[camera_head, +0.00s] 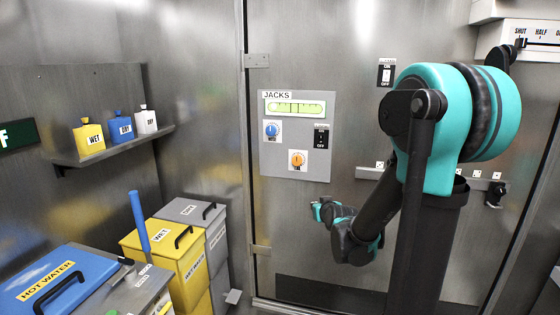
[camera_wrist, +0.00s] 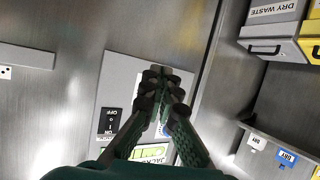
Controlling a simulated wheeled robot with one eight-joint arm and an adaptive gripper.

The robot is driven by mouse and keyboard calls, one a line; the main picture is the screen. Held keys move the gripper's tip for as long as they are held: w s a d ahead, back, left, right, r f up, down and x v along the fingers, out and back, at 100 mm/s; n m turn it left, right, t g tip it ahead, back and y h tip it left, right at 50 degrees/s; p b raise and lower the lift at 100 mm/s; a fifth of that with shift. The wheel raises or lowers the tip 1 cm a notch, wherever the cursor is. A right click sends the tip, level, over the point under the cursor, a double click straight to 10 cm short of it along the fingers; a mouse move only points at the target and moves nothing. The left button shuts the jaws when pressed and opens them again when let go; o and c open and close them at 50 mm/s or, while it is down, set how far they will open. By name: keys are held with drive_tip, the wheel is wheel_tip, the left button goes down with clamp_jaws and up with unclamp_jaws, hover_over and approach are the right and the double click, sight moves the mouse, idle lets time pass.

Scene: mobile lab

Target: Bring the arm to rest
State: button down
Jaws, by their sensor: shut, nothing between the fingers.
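My arm, teal and dark grey, stands at the right of the head view and bends down to a low elbow. My gripper (camera_head: 318,210) is small there, in front of the metal wall and below the JACKS panel (camera_head: 326,165). In the wrist view my gripper (camera_wrist: 163,78) is shut, its green and dark fingers together with nothing between them. The JACKS panel (camera_wrist: 113,85) lies behind the fingers in that view, upside down and partly covered by them.
At the left are a blue HOT WATER lid (camera_head: 28,290), a yellow WET bin (camera_head: 185,265) and a grey bin (camera_head: 190,212). Several flasks stand on a wall shelf (camera_head: 115,150). A slider panel (camera_head: 540,32) is at upper right. The wall around my gripper looks clear.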

drive_tip(key=s+d+f+g, duration=0.2)
drive_tip(key=s+f+g, duration=0.1)
drive_tip(key=s, duration=0.6)
drive_tip(key=s+d+f+m+g+h, duration=0.1)
drive_tip(key=s+f, duration=0.4)
drive_tip(key=s, duration=0.5)
drive_tip(key=s+d+f+m+g+h, duration=0.1)
drive_tip(key=s+d+f+g, duration=0.2)
drive_tip(key=s, duration=0.7)
drive_tip(key=shift+f+g, duration=0.65)
drive_tip(key=shift+g, duration=0.45)
